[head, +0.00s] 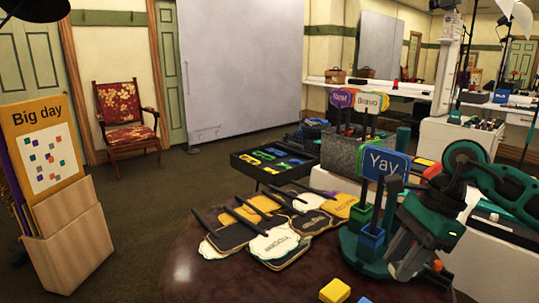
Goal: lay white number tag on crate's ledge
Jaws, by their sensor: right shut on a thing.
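My right gripper (397,268) points down over the front right of the dark round table (200,262). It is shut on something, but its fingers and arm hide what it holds. I cannot make out a white number tag anywhere in the head view. A grey crate (343,158) stands behind the table's signs, holding several upright paddle signs such as Bravo (371,101). A light wooden bin (75,240) with a Big day board (45,145) stands at the far left. I cannot tell which has the ledge. My left gripper is out of view.
Several flat paddle signs (273,243) cover the table's middle. A teal stand with a blue Yay sign (386,163) stands beside my right gripper. A yellow block (335,290) lies near the front edge. The table's left front is clear. A black tray (274,162) is behind.

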